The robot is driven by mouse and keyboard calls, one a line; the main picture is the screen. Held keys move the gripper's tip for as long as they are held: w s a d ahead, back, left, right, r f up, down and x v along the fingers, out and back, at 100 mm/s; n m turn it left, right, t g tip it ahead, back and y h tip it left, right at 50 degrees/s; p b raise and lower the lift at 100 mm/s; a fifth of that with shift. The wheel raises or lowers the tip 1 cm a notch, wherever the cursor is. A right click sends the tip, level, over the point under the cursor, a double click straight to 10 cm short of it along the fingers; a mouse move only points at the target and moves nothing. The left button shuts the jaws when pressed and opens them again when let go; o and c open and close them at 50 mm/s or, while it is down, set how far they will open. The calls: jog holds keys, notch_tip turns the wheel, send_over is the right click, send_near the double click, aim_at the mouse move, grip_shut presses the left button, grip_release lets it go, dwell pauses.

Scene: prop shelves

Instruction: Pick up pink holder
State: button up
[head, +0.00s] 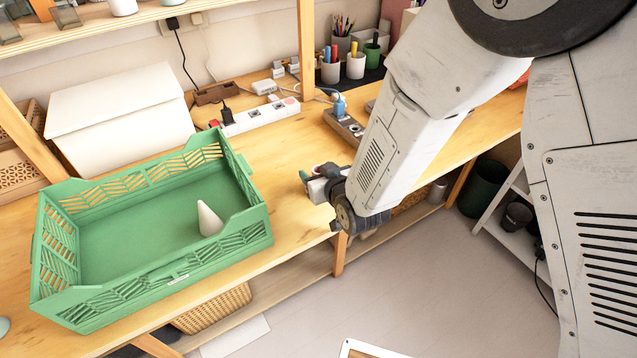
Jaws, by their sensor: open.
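My gripper (310,183) hangs over the front part of the wooden desk, right of the green crate (255,228). It is open, but its fingertips are small and partly hidden by my arm, so the space between them is hard to see. I cannot pick out a pink holder for sure. A pink upright thing (393,14) shows at the top of the head view, behind the pen cups and partly cut off by the frame and my arm. My gripper is well apart from it.
A white cone (209,218) stands in the crate. Power strips (260,117) and cables lie behind my gripper. A wooden post (306,50) rises at the rear.

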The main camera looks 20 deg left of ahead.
jog(key=c, duration=1.2)
jog(key=shift+r, duration=0.1)
